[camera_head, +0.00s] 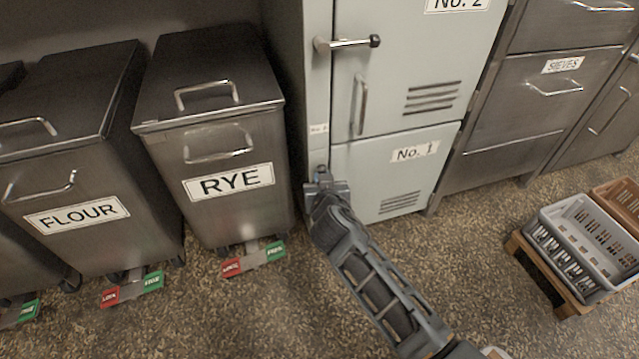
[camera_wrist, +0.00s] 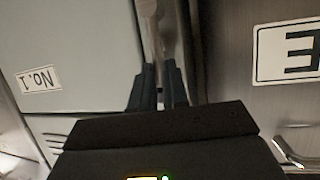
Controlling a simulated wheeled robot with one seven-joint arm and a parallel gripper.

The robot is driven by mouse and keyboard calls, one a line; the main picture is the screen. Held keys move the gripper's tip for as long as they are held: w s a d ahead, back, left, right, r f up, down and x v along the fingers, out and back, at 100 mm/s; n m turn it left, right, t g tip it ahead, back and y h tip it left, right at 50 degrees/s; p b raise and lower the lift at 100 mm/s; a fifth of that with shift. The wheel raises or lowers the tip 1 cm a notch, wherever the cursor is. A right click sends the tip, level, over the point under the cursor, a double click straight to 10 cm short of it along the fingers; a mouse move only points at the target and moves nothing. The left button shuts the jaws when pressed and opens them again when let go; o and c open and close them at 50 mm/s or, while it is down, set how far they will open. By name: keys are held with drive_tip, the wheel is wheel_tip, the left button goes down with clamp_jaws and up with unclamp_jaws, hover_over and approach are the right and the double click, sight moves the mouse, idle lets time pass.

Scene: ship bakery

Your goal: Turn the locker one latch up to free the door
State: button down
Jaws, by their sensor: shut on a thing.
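The locker one door (camera_head: 380,165) is the pale lower door with the "No. 1" label (camera_head: 414,152). It looks closed, flush with its frame. My gripper (camera_head: 322,184) is at the left post of the locker, beside the door's upper left edge. The latch (camera_wrist: 152,35) is a grey metal lever with a rounded end, seen in the wrist view. My gripper fingers (camera_wrist: 160,88) are closed around its near part. In the head view my gripper hides most of the latch, so its exact angle is hard to tell. The label is upside down in the wrist view (camera_wrist: 38,79).
The upper No. 2 door (camera_head: 400,65) has its latch lever (camera_head: 347,43) lying level across its edge. The RYE bin (camera_head: 215,140) stands close left of my gripper. A crate on a wooden base (camera_head: 590,240) sits at right. The floor in front is mostly clear.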

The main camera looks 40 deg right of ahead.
drive_tip(key=shift+a, duration=0.1)
idle(0.3)
drive_tip(key=c, duration=1.1)
unclamp_jaws()
drive_tip(key=p+v, duration=0.2)
drive_tip(key=v, duration=0.5)
drive_tip(key=shift+s+a+r, duration=0.15)
drive_tip(key=shift+s, duration=0.15)
